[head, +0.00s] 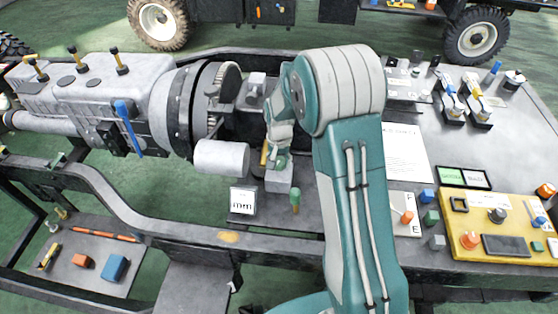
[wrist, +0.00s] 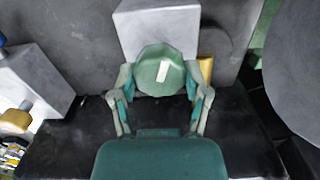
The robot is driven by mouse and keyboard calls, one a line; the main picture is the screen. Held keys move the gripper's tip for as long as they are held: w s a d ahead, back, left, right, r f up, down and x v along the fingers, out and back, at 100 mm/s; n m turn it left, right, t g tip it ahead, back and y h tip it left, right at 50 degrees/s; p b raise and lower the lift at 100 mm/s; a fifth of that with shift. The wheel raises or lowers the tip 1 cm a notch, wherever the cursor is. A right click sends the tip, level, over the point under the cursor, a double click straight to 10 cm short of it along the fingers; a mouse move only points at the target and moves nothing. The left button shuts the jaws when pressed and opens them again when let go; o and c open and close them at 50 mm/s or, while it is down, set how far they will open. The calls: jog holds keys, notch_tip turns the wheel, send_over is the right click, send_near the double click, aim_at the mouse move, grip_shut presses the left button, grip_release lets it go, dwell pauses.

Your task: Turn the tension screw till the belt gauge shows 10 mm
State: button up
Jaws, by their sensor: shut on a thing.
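In the wrist view, the fingers of my gripper (wrist: 160,82) are closed on both sides of a green faceted knob (wrist: 148,62), which I take to be the tension screw. A white mark on its face leans slightly off upright. The knob sits in front of a light grey block (wrist: 155,25). In the head view my gripper (head: 277,152) is at the grey block (head: 279,181), and I cannot make out the held knob there. A small white panel (head: 243,201) marked "mm" stands left of the block, perhaps the belt gauge. Its number is not readable.
A grey cylinder (head: 221,158) and the engine (head: 120,85) lie left of my gripper. A green-topped peg (head: 295,198) stands close in front of the block. A yellow board (head: 500,225) with knobs lies at right. A brass-coloured piece (wrist: 206,68) is just beside the right finger.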

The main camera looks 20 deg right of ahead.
aim_at(278, 160)
jog(key=shift+s+m, duration=0.1)
jog(key=shift+m, duration=1)
jog(key=o, duration=1.1)
jog(key=shift+a, duration=0.1)
jog(key=shift+o, duration=0.2)
jog(key=shift+r, duration=0.1)
notch_tip(278, 160, up, 12)
